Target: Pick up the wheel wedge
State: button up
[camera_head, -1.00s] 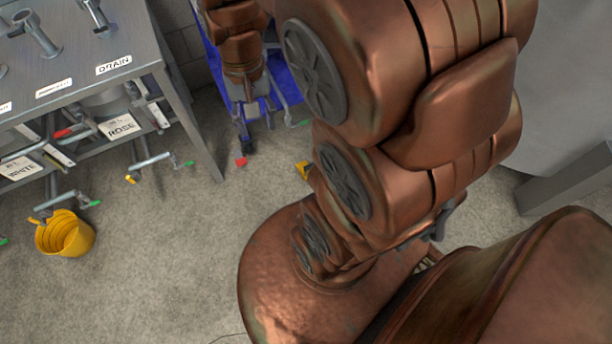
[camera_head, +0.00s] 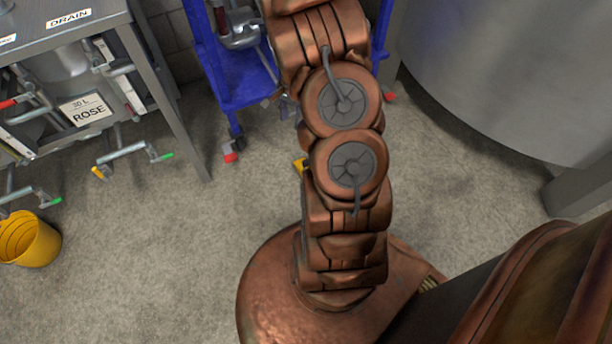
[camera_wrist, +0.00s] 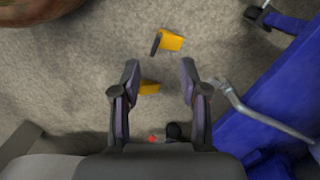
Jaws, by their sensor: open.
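Two yellow pieces lie on the concrete floor in the wrist view. One yellow wedge (camera_wrist: 171,41) with a dark side face lies beyond my fingertips. Another yellow piece (camera_wrist: 149,88) shows between my fingers, nearer the palm; my left finger may cover part of it. I cannot tell which is the wheel wedge of the task. My gripper (camera_wrist: 160,67) is open, with nothing held between its fingers. In the head view a yellow piece (camera_head: 299,164) peeks out beside my arm, which hides the rest. My gripper is not clearly seen there.
A blue trolley (camera_head: 239,91) stands close by on casters; its blue frame (camera_wrist: 235,145) and a grey pipe (camera_wrist: 258,113) lie right of my gripper. A steel bench (camera_head: 92,18) and a yellow bucket (camera_head: 29,243) are left. A large steel tank (camera_head: 500,75) is right.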

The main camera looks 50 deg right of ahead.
jog(key=d+f+m+b, duration=0.1)
jog(key=d+f+b, duration=0.1)
jog(key=f, duration=0.6)
jog(key=s+d+f+m+b, duration=0.1)
jog(key=d+f+m+b, duration=0.1)
jog(key=f, duration=0.6)
jog(key=d+f+m+b, duration=0.2)
jog(key=d+f+b, duration=0.2)
jog(key=f, duration=0.4)
jog(key=shift+s+d+f+t+b, duration=0.15)
jog(key=shift+s+f+t+b, duration=0.05)
jog(key=shift+t+b, duration=0.15)
notch_tip(320, 180, down, 2)
jog(key=shift+f+b, duration=0.1)
jog(key=shift+b, duration=0.3)
jog(key=shift+a+f+b, duration=0.25)
jog(key=shift+f+b, duration=0.25)
jog(key=shift+f, duration=0.4)
jog(key=shift+a+f+b, duration=0.3)
jog(key=shift+f+b, duration=0.25)
jog(key=shift+f, duration=0.35)
jog(key=shift+a+f+b, duration=0.25)
jog(key=shift+f+b, duration=0.25)
jog(key=shift+f, duration=0.4)
jog(key=shift+r, duration=0.1)
jog(key=shift+c, duration=0.3)
grip_shut()
